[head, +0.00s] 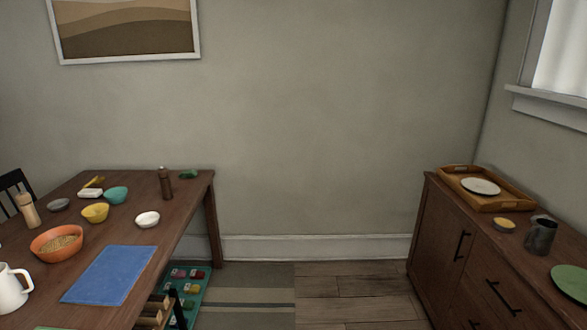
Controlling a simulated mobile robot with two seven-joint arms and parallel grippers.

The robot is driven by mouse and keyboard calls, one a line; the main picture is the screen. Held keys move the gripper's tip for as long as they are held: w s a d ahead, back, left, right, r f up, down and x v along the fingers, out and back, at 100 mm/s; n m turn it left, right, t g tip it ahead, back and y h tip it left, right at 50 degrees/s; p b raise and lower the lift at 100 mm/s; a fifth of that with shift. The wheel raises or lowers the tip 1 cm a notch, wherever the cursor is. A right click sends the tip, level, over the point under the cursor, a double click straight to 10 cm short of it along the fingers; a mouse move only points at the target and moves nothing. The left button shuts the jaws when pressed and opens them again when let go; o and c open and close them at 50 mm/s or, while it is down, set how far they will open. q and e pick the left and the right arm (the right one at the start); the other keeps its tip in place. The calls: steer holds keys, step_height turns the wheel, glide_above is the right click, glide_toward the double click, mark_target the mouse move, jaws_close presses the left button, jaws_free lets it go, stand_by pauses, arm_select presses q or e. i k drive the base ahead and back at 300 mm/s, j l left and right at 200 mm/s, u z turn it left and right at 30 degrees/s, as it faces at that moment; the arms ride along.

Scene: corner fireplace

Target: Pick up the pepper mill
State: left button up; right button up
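A tall dark brown mill (165,183), which looks like the pepper mill, stands upright near the far right corner of the wooden table (185,208) in the head view. A lighter, wood-coloured mill-like object (29,211) stands at the table's left side. Neither of my grippers is in view.
Near the dark mill are a white bowl (147,219), a teal bowl (116,195) and a small green item (188,174). An orange bowl (56,243), white jug (11,290) and blue mat (110,275) lie nearer. A sideboard (440,229) stands right; floor (345,285) between is open.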

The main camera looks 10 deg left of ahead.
mark_target(167, 193)
steer(key=i+u, duration=0.15)
steer(key=i, duration=0.5)
steer(key=i+l+u, duration=0.15)
steer(key=i, duration=0.55)
steer(key=i+u, duration=0.5)
steer(key=i+l+u, duration=0.25)
steer(key=i+u, duration=0.2)
steer(key=i+l+u, duration=0.1)
steer(key=u, duration=0.25)
steer(key=i+l+u, duration=0.2)
steer(key=u, duration=0.15)
steer(key=i+l+u, duration=0.2)
steer(key=u, duration=0.15)
